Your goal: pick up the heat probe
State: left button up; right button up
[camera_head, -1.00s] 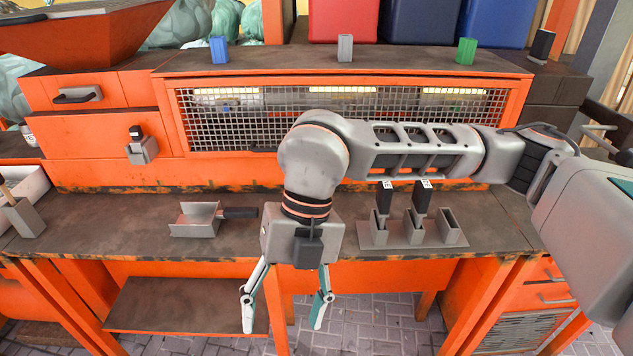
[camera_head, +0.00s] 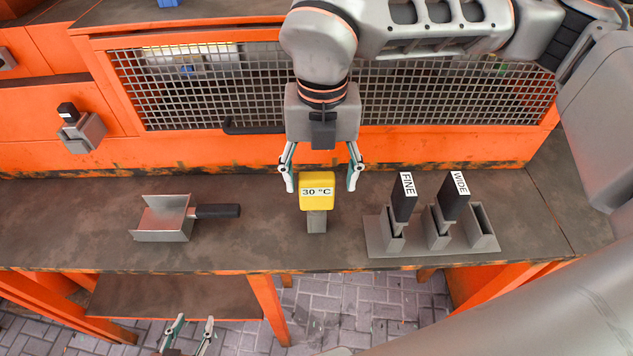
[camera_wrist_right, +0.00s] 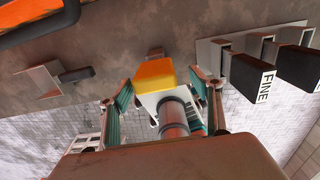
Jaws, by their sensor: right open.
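The heat probe (camera_head: 317,191), a yellow block with a white "30 °C" label, stands upright on a small grey post on the workbench. In the right wrist view the yellow block (camera_wrist_right: 155,75) shows between the fingers. My right gripper (camera_head: 321,185) is open and points down, one finger on each side of the block, with gaps still visible. I cannot tell exactly how deep the fingertips reach beside it. My left gripper (camera_head: 194,322) is at the bottom edge of the head view, low in front of the bench, with fingers apart and nothing between them.
A grey holder (camera_head: 378,238) stands right of the probe with black-handled tools marked FINE (camera_head: 404,195) and WIDE (camera_head: 454,197); its right slot is empty. A grey metal scoop (camera_head: 165,220) lies to the left. A wire mesh panel (camera_head: 195,90) is behind the probe.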

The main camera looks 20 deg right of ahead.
aim_at(317, 199)
jog(key=shift+s+a+f, duration=0.1)
jog(key=shift+s+f, duration=0.05)
jog(key=shift+f, duration=0.75)
jog(key=f, duration=0.3)
jog(key=f+p, duration=0.1)
jog(key=shift+w+a+f, duration=0.2)
jog(key=shift+w+f, duration=0.15)
jog(key=shift+f, duration=0.05)
jog(key=c, duration=1.2)
pick_arm(q)
jog(key=shift+w+r, duration=0.1)
jog(key=shift+r, duration=0.75)
pick_arm(e)
jog(key=shift+c, duration=0.2)
